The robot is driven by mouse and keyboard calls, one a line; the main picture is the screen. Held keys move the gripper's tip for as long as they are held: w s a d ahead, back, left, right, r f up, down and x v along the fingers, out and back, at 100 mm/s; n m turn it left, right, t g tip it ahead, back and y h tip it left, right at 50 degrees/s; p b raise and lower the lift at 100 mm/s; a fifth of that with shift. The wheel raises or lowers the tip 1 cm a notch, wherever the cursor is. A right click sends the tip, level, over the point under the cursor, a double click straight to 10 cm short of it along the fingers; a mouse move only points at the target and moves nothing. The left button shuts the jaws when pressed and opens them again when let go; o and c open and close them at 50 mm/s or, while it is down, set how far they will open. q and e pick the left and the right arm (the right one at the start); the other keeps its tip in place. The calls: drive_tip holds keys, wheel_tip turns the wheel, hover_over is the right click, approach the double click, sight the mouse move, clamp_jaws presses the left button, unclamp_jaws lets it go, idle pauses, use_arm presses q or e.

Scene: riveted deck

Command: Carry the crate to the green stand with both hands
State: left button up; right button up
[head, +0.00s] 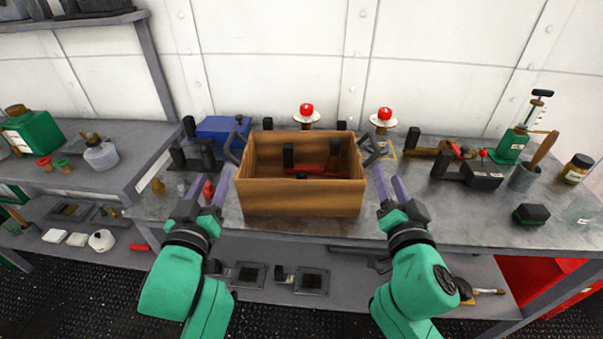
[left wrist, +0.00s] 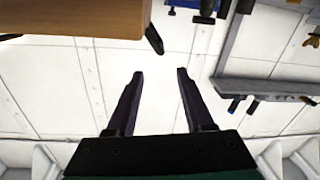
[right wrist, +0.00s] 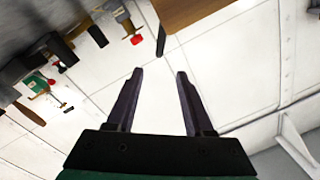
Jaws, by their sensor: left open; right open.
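The crate (head: 302,198) is an open wooden box on the metal workbench, with a dark handle on its left side (head: 237,147) and another on its right side (head: 374,150). Red and black items show inside it. My left gripper (head: 217,178) is open and empty, just left of the crate and apart from its handle. My right gripper (head: 387,176) is open and empty, just right of the crate, also apart. The crate's edge shows at the top of the left wrist view (left wrist: 80,18) and the right wrist view (right wrist: 195,12). I cannot make out a green stand.
A blue box (head: 222,127) and dark tools stand behind the crate at left. Two red-topped buttons (head: 306,113) are behind it. A lower shelf holds items.

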sight(228, 143)
use_arm(q)
drive_tip(key=w, duration=1.5)
drive_tip(key=shift+d+f, duration=0.1)
drive_tip(key=shift+f, duration=0.1)
use_arm(e)
drive_tip(key=w, duration=1.5)
drive_tip(key=shift+d+f, duration=0.15)
drive_tip(key=shift+d, duration=0.1)
use_arm(q)
drive_tip(key=shift+s, duration=0.1)
use_arm(e)
drive_tip(key=shift+s, duration=0.1)
use_arm(q)
drive_tip(key=c, duration=0.8)
use_arm(e)
drive_tip(key=c, duration=0.8)
use_arm(q)
clamp_jaws()
use_arm(e)
clamp_jaws()
use_arm(q)
drive_tip(key=shift+a+f, duration=0.15)
drive_tip(key=shift+a, duration=0.05)
use_arm(e)
drive_tip(key=shift+d+f, duration=0.1)
drive_tip(key=shift+d, duration=0.1)
